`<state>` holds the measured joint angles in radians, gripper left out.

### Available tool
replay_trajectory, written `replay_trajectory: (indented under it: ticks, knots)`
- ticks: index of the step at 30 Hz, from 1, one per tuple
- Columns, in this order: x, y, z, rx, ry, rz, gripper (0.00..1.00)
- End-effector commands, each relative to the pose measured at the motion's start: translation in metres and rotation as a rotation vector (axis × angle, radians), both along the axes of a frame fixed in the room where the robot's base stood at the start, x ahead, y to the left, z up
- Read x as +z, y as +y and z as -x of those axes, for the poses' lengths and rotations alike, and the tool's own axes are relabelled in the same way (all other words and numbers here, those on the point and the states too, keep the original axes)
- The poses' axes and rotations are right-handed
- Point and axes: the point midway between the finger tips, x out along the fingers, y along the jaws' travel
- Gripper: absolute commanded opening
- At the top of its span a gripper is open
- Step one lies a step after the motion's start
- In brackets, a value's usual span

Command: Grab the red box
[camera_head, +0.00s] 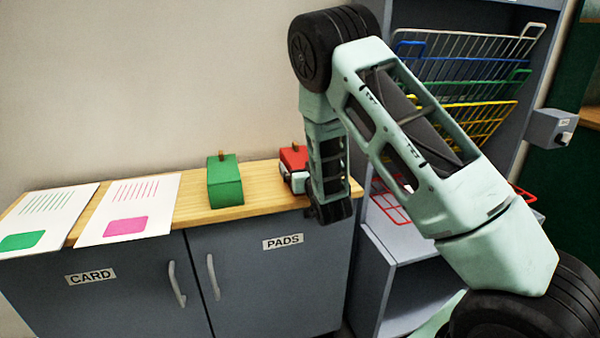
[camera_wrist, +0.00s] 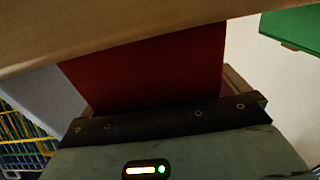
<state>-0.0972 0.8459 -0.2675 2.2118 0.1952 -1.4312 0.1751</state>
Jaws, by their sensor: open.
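The red box (camera_head: 293,157) stands on the wooden cabinet top, with a small brown piece on its top. My arm hides its right part in the head view. In the wrist view the red box (camera_wrist: 155,70) fills the middle, very close in front of the dark bar of my gripper. My gripper (camera_head: 297,182) is at the near side of the red box and is open. Its fingertips are hard to make out, and I cannot tell whether they touch the box.
A green box (camera_head: 224,182) stands to the left on the same wooden top (camera_head: 262,187). It also shows in the wrist view (camera_wrist: 295,27). Two printed sheets (camera_head: 130,207) lie further left. Wire baskets (camera_head: 470,60) hang in a grey rack at right.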

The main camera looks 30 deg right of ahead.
Motion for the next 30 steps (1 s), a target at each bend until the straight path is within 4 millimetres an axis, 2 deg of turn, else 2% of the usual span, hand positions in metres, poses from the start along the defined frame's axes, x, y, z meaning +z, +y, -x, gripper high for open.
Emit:
replay_trajectory:
  ticks: [7, 12, 23, 26, 30]
  knots:
    - [0.000, -0.001, -0.002, 0.000, -0.001, 0.000, 1.00]
    - [0.000, -0.001, -0.002, 0.000, -0.001, 0.000, 0.53]
    - [0.004, 0.000, -0.002, 0.000, -0.003, 0.000, 0.53]
    - [0.012, 0.000, -0.002, 0.000, -0.004, -0.001, 0.53]
    - [0.034, 0.000, -0.002, 0.000, -0.008, -0.001, 0.53]
